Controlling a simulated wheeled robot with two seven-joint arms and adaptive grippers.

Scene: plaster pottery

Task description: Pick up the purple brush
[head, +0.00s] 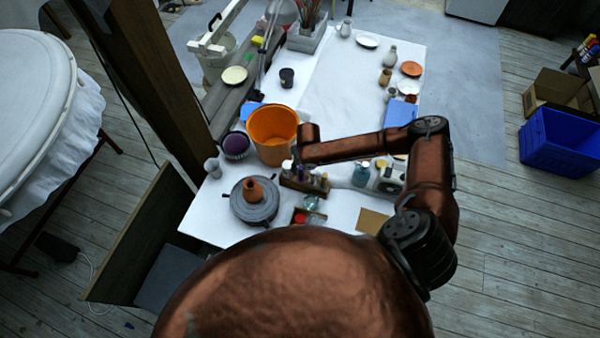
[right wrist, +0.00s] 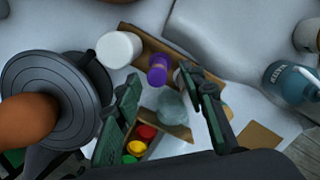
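The purple brush (right wrist: 158,70) shows in the right wrist view as a short purple cylinder, seen nearly end-on, in a wooden holder (right wrist: 128,33). My right gripper (right wrist: 160,77) is open and empty, its green-padded fingers spread on either side of the brush. I cannot tell how far above it the fingertips are. In the head view my right arm reaches in from the right over the holder (head: 290,184), and the gripper is mostly hidden there. The left gripper is in neither view.
A white cylinder (right wrist: 119,48) stands left of the brush. A rounded glass item (right wrist: 172,107) and a box of coloured paints (right wrist: 137,143) are close below. A grey turntable (head: 254,207) with a terracotta vase (head: 253,189) and an orange bucket (head: 272,135) stand nearby.

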